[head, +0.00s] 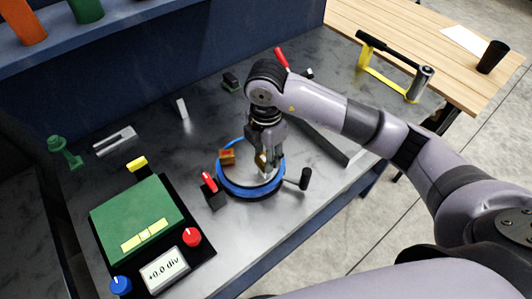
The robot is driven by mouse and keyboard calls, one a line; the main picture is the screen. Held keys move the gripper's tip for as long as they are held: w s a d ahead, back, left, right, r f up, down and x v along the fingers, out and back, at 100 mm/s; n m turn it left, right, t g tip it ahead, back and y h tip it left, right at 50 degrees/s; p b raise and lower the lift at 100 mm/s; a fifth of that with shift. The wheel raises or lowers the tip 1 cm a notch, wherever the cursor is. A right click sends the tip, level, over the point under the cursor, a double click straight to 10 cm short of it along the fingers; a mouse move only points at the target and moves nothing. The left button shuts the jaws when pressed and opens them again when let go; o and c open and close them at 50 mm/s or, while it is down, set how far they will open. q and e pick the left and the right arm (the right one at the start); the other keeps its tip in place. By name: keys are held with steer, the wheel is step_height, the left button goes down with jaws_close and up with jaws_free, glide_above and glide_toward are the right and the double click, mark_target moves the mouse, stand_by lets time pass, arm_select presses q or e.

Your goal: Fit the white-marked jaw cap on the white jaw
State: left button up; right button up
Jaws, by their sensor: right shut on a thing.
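The positioner's blue ring (222,182) stands on the grey bench with a pale round plate inside it. An orange-brown block (227,157) sits at the ring's left side. My right gripper (268,166) points down over the ring's right half, shut on a small brass-coloured piece (260,160), which looks like a jaw cap. The fingers hide most of this piece, and I cannot tell whether it touches the jaw below. A small white patch shows under the fingertips, but the white jaw itself is not clear. My left gripper is not in view.
A red-tipped clamp (209,183) and a black knob (304,179) flank the ring. A green-topped gauge box (140,215) stands at front left. Small dark blocks (231,80) (309,73) and a white upright piece (182,108) lie behind. Bench between ring and back wall is mostly clear.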

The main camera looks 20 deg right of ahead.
steer(key=shift+f, duration=0.1)
steer(key=shift+f+b, duration=1.35)
steer(key=shift+f, duration=0.15)
steer(key=o, duration=1.3)
steer(key=shift+r, duration=0.15)
steer(key=o, duration=0.5)
steer(key=shift+r, duration=0.1)
steer(key=shift+r+p, duration=2.65)
steer(key=shift+r, duration=0.8)
